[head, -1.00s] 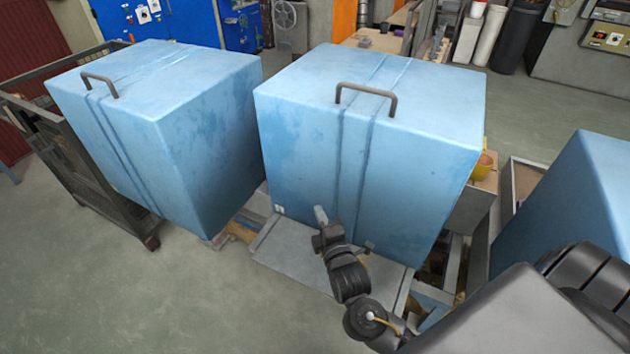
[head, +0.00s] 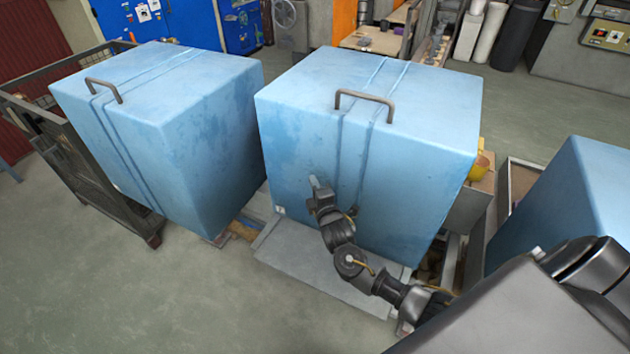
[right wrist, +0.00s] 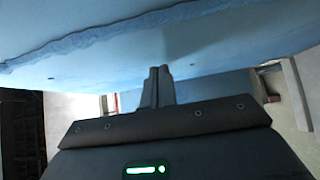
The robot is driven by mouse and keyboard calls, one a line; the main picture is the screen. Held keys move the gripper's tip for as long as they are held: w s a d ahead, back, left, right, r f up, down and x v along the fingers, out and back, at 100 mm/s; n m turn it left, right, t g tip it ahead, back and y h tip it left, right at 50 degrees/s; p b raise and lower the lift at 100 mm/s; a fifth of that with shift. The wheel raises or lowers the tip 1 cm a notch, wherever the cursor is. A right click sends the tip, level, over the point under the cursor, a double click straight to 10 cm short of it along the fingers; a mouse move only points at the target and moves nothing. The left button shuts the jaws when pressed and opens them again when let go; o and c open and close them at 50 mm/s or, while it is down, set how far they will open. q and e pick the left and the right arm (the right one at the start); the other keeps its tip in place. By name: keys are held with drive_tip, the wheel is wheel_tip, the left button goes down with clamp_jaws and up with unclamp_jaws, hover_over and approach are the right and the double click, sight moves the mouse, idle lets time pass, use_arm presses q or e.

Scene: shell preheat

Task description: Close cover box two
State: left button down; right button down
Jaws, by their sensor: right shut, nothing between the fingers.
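Several large light-blue boxes stand in the head view: one at the left (head: 160,130), one in the middle (head: 300,140) and one partly cut off at the right (head: 565,200). I cannot tell which is box two. The left and middle boxes each have a dark bar handle near the top front edge; the middle handle (head: 365,95) is clear. My right gripper (head: 314,182) is shut and empty in front of the middle box's front face. In the right wrist view its fingers (right wrist: 160,75) are together, below a blue surface (right wrist: 210,40); contact is unclear. My left gripper is out of view.
A grey metal plate (head: 310,285) lies at the foot of the middle box. A dark mesh cart (head: 75,165) stands by the left box. A yellow cup (head: 482,165) is right of the middle box. Open floor (head: 150,300) lies at the front left.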

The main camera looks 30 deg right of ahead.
drive_tip(key=shift+w+d, duration=0.2)
idle(0.3)
